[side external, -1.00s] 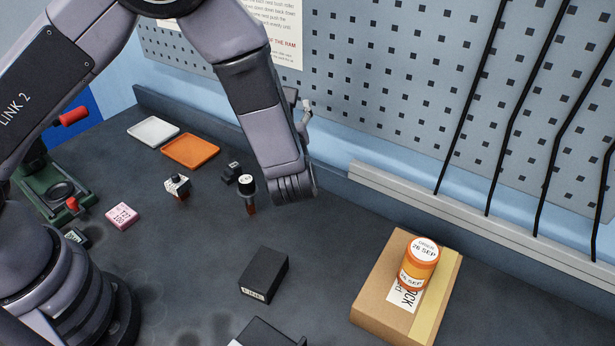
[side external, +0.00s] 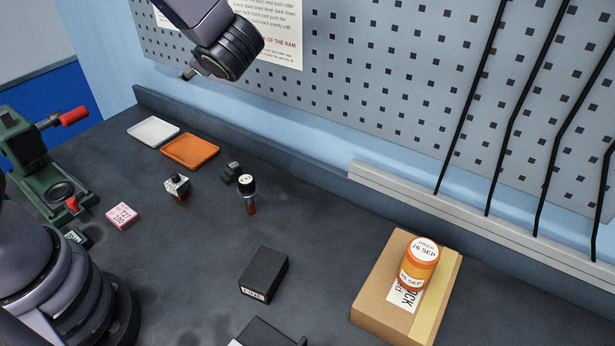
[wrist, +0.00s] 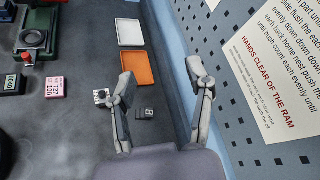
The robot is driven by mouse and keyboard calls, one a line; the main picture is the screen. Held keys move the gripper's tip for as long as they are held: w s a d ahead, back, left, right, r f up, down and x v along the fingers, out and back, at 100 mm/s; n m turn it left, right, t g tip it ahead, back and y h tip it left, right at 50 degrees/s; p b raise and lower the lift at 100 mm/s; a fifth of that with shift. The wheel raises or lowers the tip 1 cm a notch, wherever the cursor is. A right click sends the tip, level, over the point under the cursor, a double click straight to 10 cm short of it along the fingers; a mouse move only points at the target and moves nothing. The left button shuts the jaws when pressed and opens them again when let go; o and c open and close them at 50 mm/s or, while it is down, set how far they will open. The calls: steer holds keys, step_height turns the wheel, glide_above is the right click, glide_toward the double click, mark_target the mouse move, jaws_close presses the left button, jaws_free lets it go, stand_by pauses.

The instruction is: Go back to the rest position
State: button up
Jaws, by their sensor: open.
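My gripper (wrist: 161,76) shows in the wrist view with its two fingers spread apart and nothing between them. In the side view only a small part of my gripper (side external: 188,73) shows past the dark wrist, high above the bench in front of the pegboard. The rest of it is hidden there. Below it in the wrist view lie a white tray (wrist: 130,33) and an orange tray (wrist: 137,68), both empty.
A green press (side external: 45,170) with red handles stands at the left. A pink block (side external: 122,215), several small tools and a black box (side external: 263,275) sit on the dark bench. An orange jar (side external: 418,263) stands on a cardboard box (side external: 385,318). A pegboard (side external: 400,90) rises behind.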

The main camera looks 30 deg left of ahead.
steer(key=s+a+r+n+g+h, duration=0.2)
steer(key=s+a+n+h, duration=0.1)
steer(key=s+n, duration=0.3)
steer(key=s+a+r+n+g+h, duration=0.2)
steer(key=s+r+n+h, duration=0.1)
steer(key=s, duration=0.5)
steer(key=s+d+r+n+t+h, duration=0.2)
steer(key=s+d+n+t+h, duration=0.2)
steer(key=s+n+h, duration=0.2)
steer(key=shift+s+d, duration=0.2)
steer(key=shift+s, duration=1.05)
